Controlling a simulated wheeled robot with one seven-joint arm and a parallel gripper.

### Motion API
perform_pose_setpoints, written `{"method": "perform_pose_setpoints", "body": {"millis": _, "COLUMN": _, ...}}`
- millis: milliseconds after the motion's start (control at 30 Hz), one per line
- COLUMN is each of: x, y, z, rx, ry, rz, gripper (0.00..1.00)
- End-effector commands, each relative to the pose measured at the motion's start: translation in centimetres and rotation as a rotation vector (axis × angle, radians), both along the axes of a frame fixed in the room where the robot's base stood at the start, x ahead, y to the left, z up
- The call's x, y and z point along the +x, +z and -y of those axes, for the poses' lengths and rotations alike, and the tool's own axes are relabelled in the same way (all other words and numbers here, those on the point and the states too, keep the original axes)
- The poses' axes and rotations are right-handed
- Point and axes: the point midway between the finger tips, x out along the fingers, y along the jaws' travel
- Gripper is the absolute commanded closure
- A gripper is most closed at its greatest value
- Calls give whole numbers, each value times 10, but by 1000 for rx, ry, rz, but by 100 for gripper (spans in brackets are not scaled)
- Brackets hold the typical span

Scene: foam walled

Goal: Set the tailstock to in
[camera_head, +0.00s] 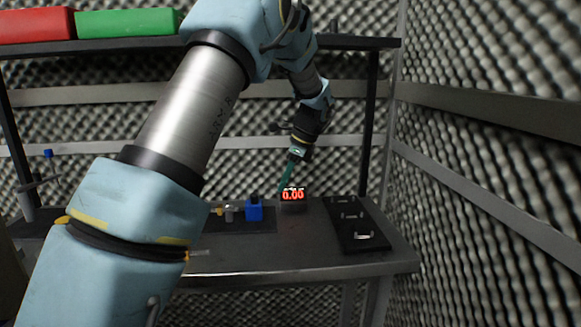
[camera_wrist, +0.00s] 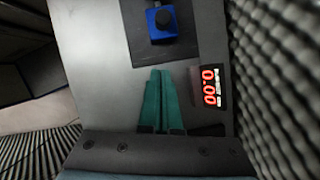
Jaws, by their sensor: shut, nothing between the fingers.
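A blue block with a dark knob on top, likely the tailstock (camera_head: 254,211), stands at the right end of a dark base plate on the bench. In the wrist view the blue block (camera_wrist: 162,22) sits at the top, beyond my fingertips. My gripper (camera_head: 284,187) points down behind the display, to the right of the block. In the wrist view my gripper (camera_wrist: 160,72) has its teal fingers together with nothing between them, apart from the block. Small metal and yellow parts (camera_head: 229,212) lie left of the block, partly hidden by my arm.
A display reading 0.00 (camera_head: 292,196) stands close to my fingers; it also shows in the wrist view (camera_wrist: 209,88). A black panel with several handles (camera_head: 370,245) lies on the bench's right. A shelf (camera_head: 345,42) holds red (camera_head: 36,25) and green (camera_head: 127,22) bins. Foam walls close the right side.

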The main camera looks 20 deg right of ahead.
Motion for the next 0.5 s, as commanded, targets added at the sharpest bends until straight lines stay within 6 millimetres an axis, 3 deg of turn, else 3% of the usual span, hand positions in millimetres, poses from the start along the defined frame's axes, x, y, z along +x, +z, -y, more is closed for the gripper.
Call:
{"method": "perform_pose_setpoints", "body": {"millis": 133, "x": 4, "y": -27, "z": -11, "rx": 3, "ry": 1, "rz": -2, "gripper": 100}}
{"method": "perform_pose_setpoints", "body": {"millis": 300, "x": 16, "y": -24, "z": -33, "rx": 0, "ry": 3, "rz": 1, "gripper": 100}}
{"method": "perform_pose_setpoints", "body": {"millis": 500, "x": 21, "y": -26, "z": -45, "rx": -1, "ry": 1, "rz": 1, "gripper": 100}}
